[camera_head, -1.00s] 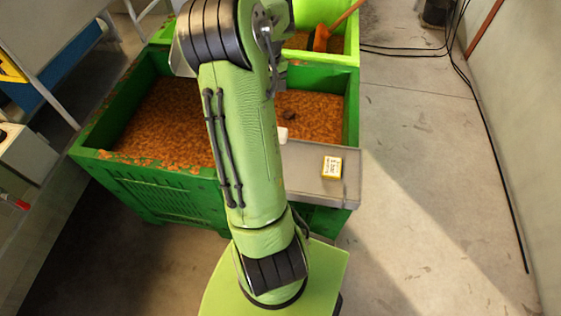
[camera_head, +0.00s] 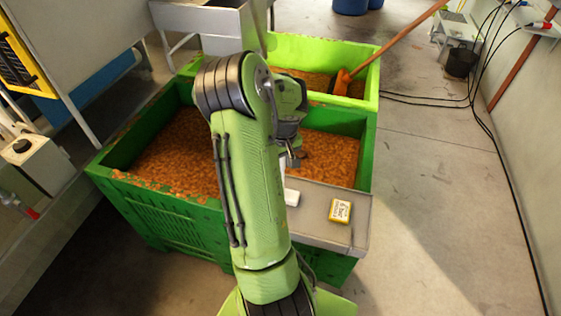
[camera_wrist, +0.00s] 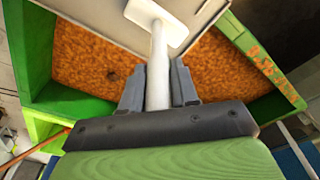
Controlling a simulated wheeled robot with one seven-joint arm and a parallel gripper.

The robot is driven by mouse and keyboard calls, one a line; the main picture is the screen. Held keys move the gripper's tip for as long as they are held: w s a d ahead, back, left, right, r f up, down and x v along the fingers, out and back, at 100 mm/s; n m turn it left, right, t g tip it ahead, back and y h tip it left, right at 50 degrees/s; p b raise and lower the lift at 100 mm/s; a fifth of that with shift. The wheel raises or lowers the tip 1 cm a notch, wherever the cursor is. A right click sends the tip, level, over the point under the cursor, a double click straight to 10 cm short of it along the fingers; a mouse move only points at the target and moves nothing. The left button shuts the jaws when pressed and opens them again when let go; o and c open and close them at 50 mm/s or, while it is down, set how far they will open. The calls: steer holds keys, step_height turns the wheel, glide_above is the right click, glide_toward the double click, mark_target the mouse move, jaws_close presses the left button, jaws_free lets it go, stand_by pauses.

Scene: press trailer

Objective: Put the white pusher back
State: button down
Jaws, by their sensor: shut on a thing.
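The white pusher (camera_wrist: 157,62) is a white rod with a flat rounded plate at its far end. In the wrist view it stands between the two dark fingers of my gripper (camera_wrist: 158,84), which is shut on the rod. In the head view, only a small white part of the pusher (camera_head: 291,197) shows beside my arm, by the left end of a grey tray (camera_head: 310,229). My arm hides the rest of it. My gripper (camera_head: 292,160) is partly visible there, over the dark green bin.
The dark green bin (camera_head: 190,215) holds orange-brown pulp. A light green bin (camera_head: 300,47) behind it has an orange tool with a long handle (camera_head: 395,43) in it. A small yellow box (camera_head: 340,211) lies on the tray. Cables run along the right; the floor there is mostly clear.

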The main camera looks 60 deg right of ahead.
steer(key=c, duration=1.3)
jaws_free()
steer(key=shift+f, duration=0.15)
steer(key=o, duration=0.5)
steer(key=shift+c, duration=0.2)
